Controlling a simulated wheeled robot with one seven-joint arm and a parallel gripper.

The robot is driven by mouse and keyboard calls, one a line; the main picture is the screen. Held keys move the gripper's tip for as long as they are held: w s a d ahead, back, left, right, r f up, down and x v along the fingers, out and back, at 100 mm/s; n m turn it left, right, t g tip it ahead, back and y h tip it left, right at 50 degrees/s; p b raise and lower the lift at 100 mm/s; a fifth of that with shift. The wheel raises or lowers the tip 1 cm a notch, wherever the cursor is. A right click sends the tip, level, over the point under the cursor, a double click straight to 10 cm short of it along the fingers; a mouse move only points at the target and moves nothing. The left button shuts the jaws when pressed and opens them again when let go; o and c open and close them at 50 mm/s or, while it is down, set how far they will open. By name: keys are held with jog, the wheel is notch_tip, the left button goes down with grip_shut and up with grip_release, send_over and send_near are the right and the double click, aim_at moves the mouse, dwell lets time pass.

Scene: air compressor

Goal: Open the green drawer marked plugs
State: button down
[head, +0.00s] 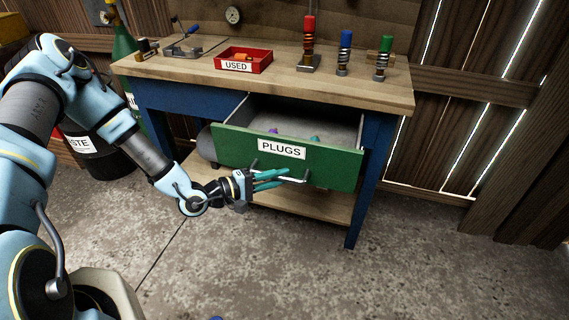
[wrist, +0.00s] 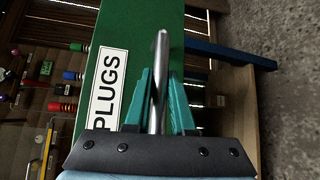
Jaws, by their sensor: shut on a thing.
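The green drawer (head: 225,143) marked PLUGS is pulled partly out of the workbench in the head view. Its label (head: 282,149) is on the front, and a few small purple and teal things show inside. The metal bar handle (head: 292,179) runs along the front below the label. My gripper (head: 285,178) is at the handle with its teal fingers shut on it. In the wrist view the handle (wrist: 158,75) stands between the two fingers (wrist: 160,98), and the green front (wrist: 115,28) is behind it.
The wooden bench top (head: 190,70) holds a red USED tray (head: 243,60) and red, blue and green-topped coil pieces. A lower wooden shelf (head: 310,200) is under the drawer. A black waste drum (head: 100,155) stands at left. The concrete floor (head: 260,265) in front is clear.

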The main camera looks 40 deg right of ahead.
jog(key=shift+s+a, duration=0.6)
jog(key=shift+a, duration=0.3)
jog(key=c, duration=0.8)
grip_release()
jog(key=shift+o, duration=0.2)
jog(key=b+v, duration=0.2)
jog(key=v, duration=0.9)
